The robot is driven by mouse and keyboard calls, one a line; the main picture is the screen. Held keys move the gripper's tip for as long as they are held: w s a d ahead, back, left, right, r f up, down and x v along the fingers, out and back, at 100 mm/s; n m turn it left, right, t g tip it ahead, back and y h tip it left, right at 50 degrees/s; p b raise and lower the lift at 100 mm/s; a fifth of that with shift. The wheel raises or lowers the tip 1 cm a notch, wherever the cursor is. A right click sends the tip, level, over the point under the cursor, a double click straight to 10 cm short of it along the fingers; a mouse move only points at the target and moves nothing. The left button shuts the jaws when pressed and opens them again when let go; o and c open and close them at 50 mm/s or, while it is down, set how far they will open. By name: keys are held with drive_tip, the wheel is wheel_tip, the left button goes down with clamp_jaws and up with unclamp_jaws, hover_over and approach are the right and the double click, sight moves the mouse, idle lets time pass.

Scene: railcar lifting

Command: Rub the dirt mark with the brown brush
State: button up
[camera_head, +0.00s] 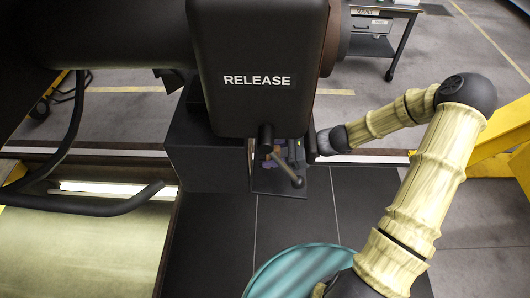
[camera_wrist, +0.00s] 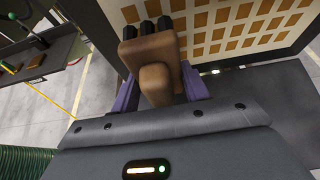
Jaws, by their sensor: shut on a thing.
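My gripper (camera_wrist: 160,86) has purple fingers, seen in the wrist view. They are shut on the brown brush (camera_wrist: 152,50), one on each side of its body. Dark bristle tufts or knobs stand at its far end, toward a pale panel. In the head view my gripper is mostly hidden behind a large black box marked RELEASE; only a little purple and brown shows below it. I cannot make out the dirt mark in either view.
The RELEASE box (camera_head: 257,80) with a lever (camera_head: 288,170) fills the upper middle. A pale panel with tan squares (camera_wrist: 240,22) faces the wrist camera. A dark table (camera_wrist: 52,58) with small tools stands left in the wrist view. A yellow frame (camera_head: 498,135) stands at right.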

drive_tip(key=d+p, duration=0.1)
drive_tip(key=d, duration=0.2)
drive_tip(key=shift+d, duration=0.2)
drive_tip(key=d+p, duration=0.1)
drive_tip(key=d, duration=0.2)
drive_tip(key=shift+s, duration=0.15)
idle(0.5)
idle(0.4)
